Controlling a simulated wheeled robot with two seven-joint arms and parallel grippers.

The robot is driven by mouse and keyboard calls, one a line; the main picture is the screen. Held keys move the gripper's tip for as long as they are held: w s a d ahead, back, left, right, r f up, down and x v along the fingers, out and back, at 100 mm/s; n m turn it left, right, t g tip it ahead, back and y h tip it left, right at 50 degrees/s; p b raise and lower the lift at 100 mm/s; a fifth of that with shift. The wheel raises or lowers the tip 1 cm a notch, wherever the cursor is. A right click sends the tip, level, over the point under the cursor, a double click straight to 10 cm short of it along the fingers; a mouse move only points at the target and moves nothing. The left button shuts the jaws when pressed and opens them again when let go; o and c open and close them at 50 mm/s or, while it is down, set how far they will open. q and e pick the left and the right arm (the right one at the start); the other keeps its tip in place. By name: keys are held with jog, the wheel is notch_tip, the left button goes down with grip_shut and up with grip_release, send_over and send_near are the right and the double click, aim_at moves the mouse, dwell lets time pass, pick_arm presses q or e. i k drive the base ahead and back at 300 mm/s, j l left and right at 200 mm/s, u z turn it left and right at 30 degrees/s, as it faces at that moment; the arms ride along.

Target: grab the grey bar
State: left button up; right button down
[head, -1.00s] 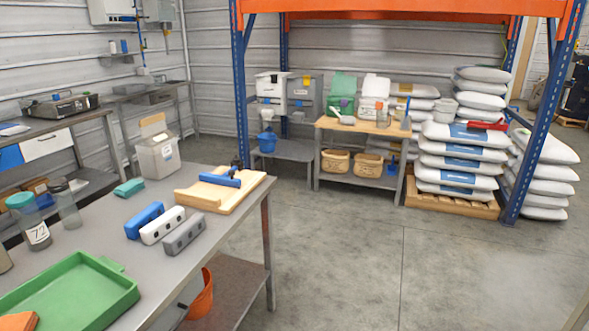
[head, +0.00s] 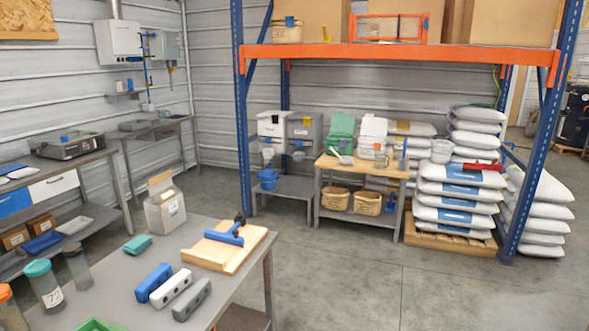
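The grey bar (head: 192,299) lies on the near metal table (head: 225,302), close to its right edge. It is the rightmost of three bars lying side by side, with the white bar (head: 171,290) and the blue bar (head: 153,282) to its left. Nothing covers it. Neither of my grippers shows in the head view.
A wooden board (head: 246,252) with a blue-handled tool (head: 225,237) lies behind the bars. A green tray (head: 97,325) shows at the bottom edge. Open floor (head: 330,285) lies right of the table.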

aim_at(182, 310)
jog(key=u, duration=0.75)
jog(key=i+l+u, duration=0.3)
jog(key=i+u, duration=0.15)
jog(key=i+l+u, duration=0.45)
jog(key=i+l, duration=0.05)
jog(key=i, duration=0.05)
